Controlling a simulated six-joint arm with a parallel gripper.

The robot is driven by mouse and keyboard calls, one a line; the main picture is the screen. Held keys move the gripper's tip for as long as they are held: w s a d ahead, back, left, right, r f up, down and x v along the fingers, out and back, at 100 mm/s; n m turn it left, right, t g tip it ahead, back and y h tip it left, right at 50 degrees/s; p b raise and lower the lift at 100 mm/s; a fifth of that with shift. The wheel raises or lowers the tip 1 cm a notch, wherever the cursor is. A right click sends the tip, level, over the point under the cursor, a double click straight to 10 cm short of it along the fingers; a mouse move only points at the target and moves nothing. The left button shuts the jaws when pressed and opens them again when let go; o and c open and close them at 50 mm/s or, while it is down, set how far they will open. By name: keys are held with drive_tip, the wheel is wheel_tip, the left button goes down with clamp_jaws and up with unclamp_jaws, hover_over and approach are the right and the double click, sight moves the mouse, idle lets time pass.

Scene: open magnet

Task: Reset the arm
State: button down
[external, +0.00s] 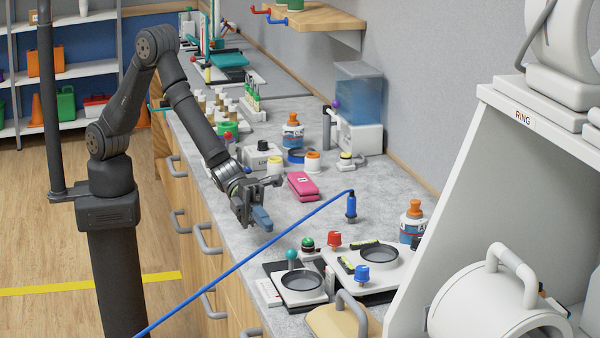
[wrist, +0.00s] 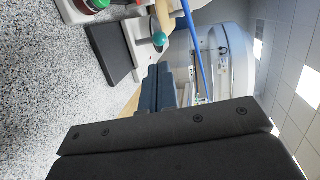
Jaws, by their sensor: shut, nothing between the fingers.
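My gripper (external: 262,219) hangs at the end of my dark arm, just above the front part of the grey counter (external: 240,165) in the external view. Its bluish fingers are shut together with nothing between them. In the wrist view the closed fingers (wrist: 158,88) point away over the counter edge, and the picture is turned sideways. My gripper touches no object that I can see. My arm is bent, with its elbow raised and its forearm reaching down to the right.
A blue cable (external: 250,255) runs across the foreground to a blue plug (external: 351,208) on the counter. A pink case (external: 303,186) lies right of my gripper. Dish stations (external: 302,298) stand nearer the camera. A white ring-labelled housing (external: 455,190) fills the right side.

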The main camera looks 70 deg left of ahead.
sight(288, 250)
drive_tip(key=x, duration=0.8)
drive_tip(key=shift+d, duration=0.35)
drive_tip(key=v, duration=1.4)
drive_tip(key=x, duration=1.4)
drive_tip(key=a, duration=0.6)
drive_tip(key=shift+w, duration=0.1)
drive_tip(key=v, duration=1.3)
drive_tip(key=shift+a, duration=0.4)
drive_tip(key=shift+r, duration=0.1)
